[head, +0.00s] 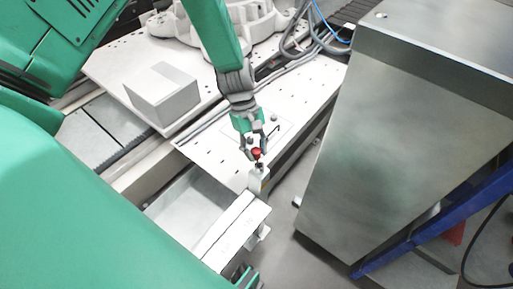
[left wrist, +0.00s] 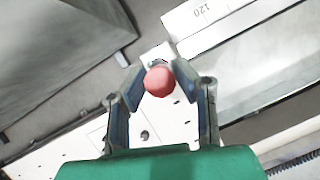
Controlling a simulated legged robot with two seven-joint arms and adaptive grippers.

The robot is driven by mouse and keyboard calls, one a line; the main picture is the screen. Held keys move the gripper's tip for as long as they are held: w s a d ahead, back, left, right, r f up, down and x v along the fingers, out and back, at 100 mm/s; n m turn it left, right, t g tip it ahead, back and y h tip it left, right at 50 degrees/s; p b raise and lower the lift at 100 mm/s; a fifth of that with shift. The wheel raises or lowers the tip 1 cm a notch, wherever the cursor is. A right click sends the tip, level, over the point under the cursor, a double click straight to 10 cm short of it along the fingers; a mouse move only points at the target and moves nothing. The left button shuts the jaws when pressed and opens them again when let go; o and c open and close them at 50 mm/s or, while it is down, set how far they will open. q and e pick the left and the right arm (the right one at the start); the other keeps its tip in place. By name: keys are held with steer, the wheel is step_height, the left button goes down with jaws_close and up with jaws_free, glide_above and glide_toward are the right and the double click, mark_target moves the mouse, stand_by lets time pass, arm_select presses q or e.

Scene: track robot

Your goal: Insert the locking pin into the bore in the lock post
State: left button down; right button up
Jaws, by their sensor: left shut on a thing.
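The locking pin shows as a round red knob (head: 257,152); it also shows in the left wrist view (left wrist: 160,81). My left gripper (head: 257,157) points down and is shut on the pin, with a finger on either side of the knob; its two fingers also show in the left wrist view (left wrist: 157,75). The lock post (head: 258,180) is a small pale upright block directly below the gripper, at the rail's end. The pin's shaft and the bore are hidden or too small to make out, so I cannot tell how far the pin is in. A small green and dark part at the bottom edge may be my right gripper; its fingers are unclear.
A light grey box (head: 163,93) sits on the white perforated plate (head: 315,88). A pale rail (head: 232,226) runs toward the front from the post. A large metal cabinet (head: 405,130) stands to the right, with a floor gap between. Grey cables (head: 295,45) lie behind.

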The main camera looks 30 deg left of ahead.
arm_select(q)
steer(key=shift+d+r+p, duration=0.2)
steer(key=shift+d, duration=0.55)
steer(key=shift+d+r+p, duration=0.15)
steer(key=shift+d, duration=0.6)
steer(key=shift+a+f, duration=0.25)
steer(key=shift+a, duration=0.35)
steer(key=shift+d, duration=0.1)
steer(key=shift+d+r, duration=0.2)
steer(key=shift+d, duration=0.4)
steer(key=shift+a+f, duration=0.15)
steer(key=shift+a, duration=0.9)
steer(key=shift+a+p, duration=0.1)
steer(key=shift+p, duration=0.2)
arm_select(e)
steer(key=shift+d+r, duration=0.45)
steer(key=shift+d, duration=0.35)
arm_select(q)
steer(key=shift+a, duration=0.2)
arm_select(e)
steer(key=shift+a+r, duration=0.1)
steer(key=shift+a, duration=0.2)
